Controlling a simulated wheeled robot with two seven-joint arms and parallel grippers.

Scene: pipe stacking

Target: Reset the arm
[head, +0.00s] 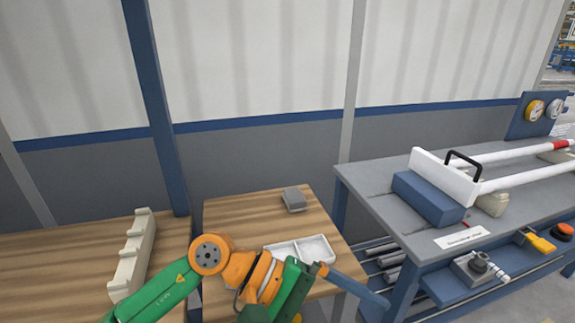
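A green and orange arm of mine (213,257) comes in from the lower left and bends at an orange joint over the wooden tables. Its far links cover part of the white tray. I see no gripper fingers on it, and no second arm shows. A blue-grey rod (355,288) slants down to the right from beside the arm's green end. I cannot tell whether it is held.
A pale notched rack (132,254) stands on the left wooden table (50,262). A grey block (293,199) and a divided white tray (318,249) rest on the other wooden table (235,212). The right grey bench (385,205) carries a blue block (427,199) and white pipes (520,179).

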